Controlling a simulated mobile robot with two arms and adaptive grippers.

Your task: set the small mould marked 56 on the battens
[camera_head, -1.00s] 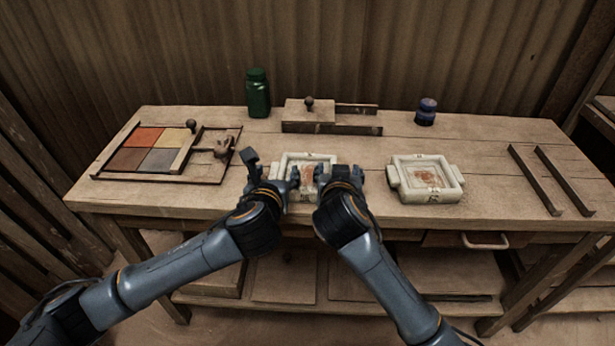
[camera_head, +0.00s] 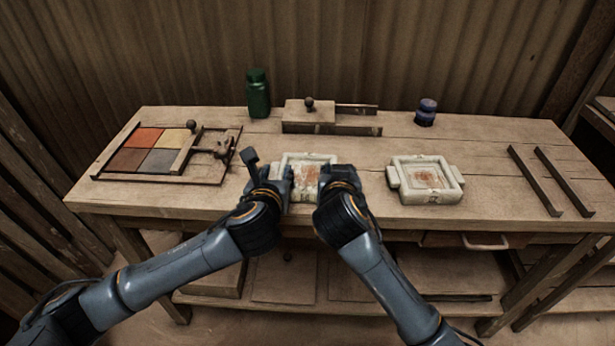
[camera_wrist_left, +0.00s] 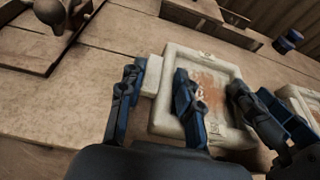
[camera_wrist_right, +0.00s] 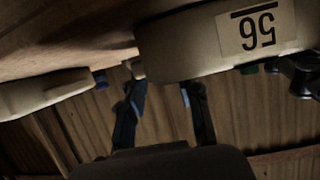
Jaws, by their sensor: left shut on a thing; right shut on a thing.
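The small pale mould marked 56 (camera_head: 311,160) is at the bench's front middle, with reddish stain inside. Its 56 label (camera_wrist_right: 255,31) shows upside down in the right wrist view. My left gripper (camera_head: 281,182) is shut on the lug at the mould's left side; this lug (camera_wrist_left: 153,76) shows between the fingers in the left wrist view. My right gripper (camera_head: 328,180) is shut on the right side lug, mostly hidden by the fingers. I cannot tell whether the mould touches the bench. Two dark parallel battens (camera_head: 536,180) lie at the bench's right end, bare.
A second similar mould (camera_head: 427,196) sits between my right gripper and the battens. A tray of coloured squares (camera_head: 125,158) lies at the left. A green bottle (camera_head: 258,94), a wooden block with a knob (camera_head: 310,115) and a blue jar (camera_head: 426,112) stand at the back.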

